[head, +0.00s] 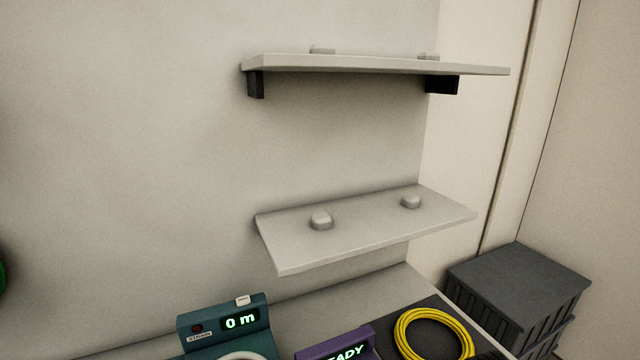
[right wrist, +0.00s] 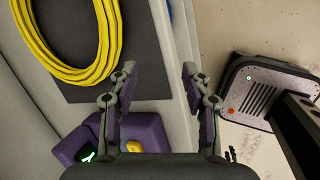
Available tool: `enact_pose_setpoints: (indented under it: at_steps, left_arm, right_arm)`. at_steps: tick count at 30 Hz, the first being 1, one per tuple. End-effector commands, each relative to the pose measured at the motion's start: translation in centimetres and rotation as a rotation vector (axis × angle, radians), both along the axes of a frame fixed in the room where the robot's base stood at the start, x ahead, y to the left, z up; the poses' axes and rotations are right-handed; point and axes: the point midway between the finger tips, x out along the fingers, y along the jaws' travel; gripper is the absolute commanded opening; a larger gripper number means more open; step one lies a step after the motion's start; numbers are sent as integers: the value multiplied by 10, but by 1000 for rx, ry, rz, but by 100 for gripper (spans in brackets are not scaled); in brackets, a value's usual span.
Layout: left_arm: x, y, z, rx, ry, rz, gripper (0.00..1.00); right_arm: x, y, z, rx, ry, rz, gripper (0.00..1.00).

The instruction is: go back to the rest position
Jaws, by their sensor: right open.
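My right gripper (right wrist: 158,78) shows in the right wrist view, with its two fingers spread apart and nothing between them. It hangs over the front edge of the counter (right wrist: 172,115). A purple device (right wrist: 68,146) with a lit display and a yellow part is at the lower left of that view. In the head view the purple device (head: 336,346) shows "READY" at the bottom edge, partly cut off. Neither gripper is in the head view, and my left gripper is not seen in any view.
A coiled yellow cable (head: 398,332) lies on a dark mat (head: 436,306). A teal device (head: 188,341) reads "0 m". Two wall shelves, upper (head: 372,65) and lower (head: 355,238), each carry small light blocks. Dark crates (head: 520,275) stand at right. The wall at left is mostly clear.

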Motion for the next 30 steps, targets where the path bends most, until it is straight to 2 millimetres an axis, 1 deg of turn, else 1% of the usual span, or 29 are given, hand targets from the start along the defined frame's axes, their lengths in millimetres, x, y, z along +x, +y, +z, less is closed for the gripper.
enact_pose_setpoints:
  at_steps: [1,3,6,12,20,21,24,26,27,29,30]
  left_arm:
    - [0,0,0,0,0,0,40]
    - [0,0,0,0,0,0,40]
    - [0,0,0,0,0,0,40]
    - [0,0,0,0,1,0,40]
    - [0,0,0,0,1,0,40]
    - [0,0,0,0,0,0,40]
    - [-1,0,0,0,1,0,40]
    - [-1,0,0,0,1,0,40]
    - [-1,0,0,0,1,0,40]
    - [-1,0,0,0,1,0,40]
    - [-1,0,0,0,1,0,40]
  right_arm:
    - [-21,14,-8,69,-9,-159,48]
    - [-44,27,-14,156,-29,-383,48]
    - [-69,39,-16,253,-51,-646,48]
    - [-106,52,-15,393,-83,-1048,48]
    - [-145,60,-8,530,-123,-1487,48]
    - [-140,58,-23,524,-119,-1491,48]
    - [-133,54,-58,512,-109,-1494,48]
    - [-131,52,-79,505,-101,-1498,48]
    - [-130,51,-93,501,-98,-1501,48]
    - [-129,49,-116,495,-92,-1505,48]
    - [-129,47,-133,490,-86,-1508,48]
